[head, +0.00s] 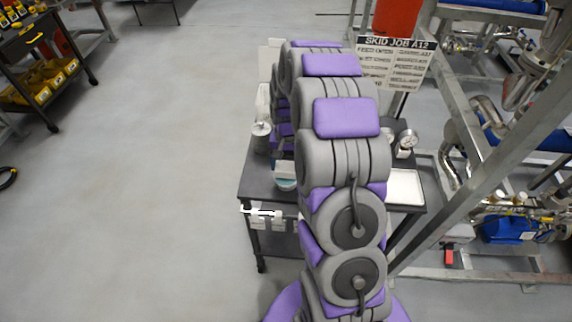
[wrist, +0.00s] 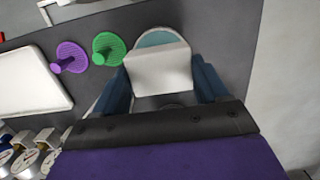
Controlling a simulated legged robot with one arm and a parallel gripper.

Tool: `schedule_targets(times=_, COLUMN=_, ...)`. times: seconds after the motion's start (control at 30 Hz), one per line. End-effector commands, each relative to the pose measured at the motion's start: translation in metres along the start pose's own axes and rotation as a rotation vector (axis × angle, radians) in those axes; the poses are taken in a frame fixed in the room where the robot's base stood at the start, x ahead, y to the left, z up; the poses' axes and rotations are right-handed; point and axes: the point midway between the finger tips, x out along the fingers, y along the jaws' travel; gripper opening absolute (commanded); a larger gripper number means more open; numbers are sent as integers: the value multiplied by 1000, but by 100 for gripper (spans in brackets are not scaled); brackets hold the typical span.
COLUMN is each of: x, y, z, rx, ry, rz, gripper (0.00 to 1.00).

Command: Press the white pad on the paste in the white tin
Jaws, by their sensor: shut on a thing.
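My gripper (wrist: 161,75) has its two blue fingers closed on the sides of a white pad (wrist: 158,67). Beyond the pad in the wrist view is the white tin (wrist: 180,30), with teal paste (wrist: 158,39) inside its rim. The pad overlaps the near part of the tin and hides it; I cannot tell whether pad and paste touch.
A green disc (wrist: 107,48) and a purple disc (wrist: 70,57), each with a stub handle, lie left of the tin on the dark table (head: 255,183). A white tray (wrist: 32,80) and several gauges (wrist: 27,163) lie further left.

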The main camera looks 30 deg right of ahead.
Motion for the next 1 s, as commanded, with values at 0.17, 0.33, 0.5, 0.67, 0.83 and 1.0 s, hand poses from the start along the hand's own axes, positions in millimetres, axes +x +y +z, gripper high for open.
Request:
schedule_targets(times=0.17, x=-15, y=0, z=2, rx=0, ry=0, rz=0, gripper=49)
schedule_targets(times=0.33, x=-27, y=0, z=3, rx=0, ry=0, rz=0, gripper=49)
schedule_targets(times=0.5, x=-40, y=0, z=4, rx=0, ry=2, rz=0, gripper=49)
schedule_targets(times=0.67, x=-46, y=0, z=5, rx=0, ry=2, rz=0, gripper=49)
schedule_targets(times=0.83, x=-45, y=0, z=5, rx=0, ry=1, rz=0, gripper=49)
schedule_targets(times=1.0, x=-45, y=0, z=5, rx=0, ry=1, rz=0, gripper=49)
